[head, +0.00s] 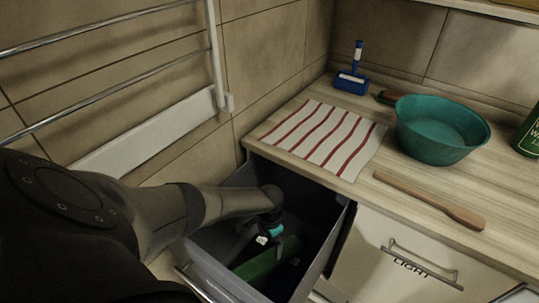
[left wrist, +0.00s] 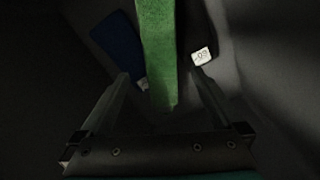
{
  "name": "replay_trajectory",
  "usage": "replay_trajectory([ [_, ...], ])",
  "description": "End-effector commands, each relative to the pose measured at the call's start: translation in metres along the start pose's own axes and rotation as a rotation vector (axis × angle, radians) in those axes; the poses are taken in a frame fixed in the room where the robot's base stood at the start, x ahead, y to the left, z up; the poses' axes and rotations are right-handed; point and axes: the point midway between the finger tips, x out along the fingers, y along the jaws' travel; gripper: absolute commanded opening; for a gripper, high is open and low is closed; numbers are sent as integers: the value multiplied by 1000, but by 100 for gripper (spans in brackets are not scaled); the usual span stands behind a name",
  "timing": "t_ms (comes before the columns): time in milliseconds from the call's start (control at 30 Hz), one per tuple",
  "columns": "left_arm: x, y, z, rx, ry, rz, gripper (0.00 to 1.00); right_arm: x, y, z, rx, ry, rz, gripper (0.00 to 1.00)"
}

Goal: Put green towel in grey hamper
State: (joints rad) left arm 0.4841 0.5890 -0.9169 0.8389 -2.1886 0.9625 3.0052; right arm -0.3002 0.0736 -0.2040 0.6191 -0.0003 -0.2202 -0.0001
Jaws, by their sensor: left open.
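The grey hamper (head: 215,268) is an open, deep bin at the counter's front, below the worktop. The green towel (head: 268,262) lies inside it as a long strip, and it also shows in the left wrist view (left wrist: 158,50). My left gripper (head: 267,238) is reaching down into the hamper. In the left wrist view its two fingers are spread apart, with the towel's strip between and beyond them. I cannot tell whether they touch it. My right gripper is not in view.
A blue item (left wrist: 118,38) and a white tag (left wrist: 201,56) lie near the towel. The counter holds a striped cloth (head: 325,138), teal basin (head: 440,130), wooden stick (head: 430,200) and blue-handled brush (head: 353,75). A towel rail (head: 100,75) is on the left wall.

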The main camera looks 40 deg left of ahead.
Motion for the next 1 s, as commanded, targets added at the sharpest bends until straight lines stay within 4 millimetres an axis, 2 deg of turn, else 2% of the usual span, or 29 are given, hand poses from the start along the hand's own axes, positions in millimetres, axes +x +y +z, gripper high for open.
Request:
replay_trajectory([
  [33, -9, 0, 0, 0, 0, 0, 100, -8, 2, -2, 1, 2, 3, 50],
  [233, -20, 0, 0, -1, 0, 0, 100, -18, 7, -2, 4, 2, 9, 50],
  [833, -22, 0, 0, 0, 3, 0, 100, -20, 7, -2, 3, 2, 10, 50],
  [933, -26, 3, -11, 8, 46, 6, 100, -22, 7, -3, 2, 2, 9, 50],
  [1000, -34, 6, -29, 22, 126, 12, 100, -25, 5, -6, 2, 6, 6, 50],
])
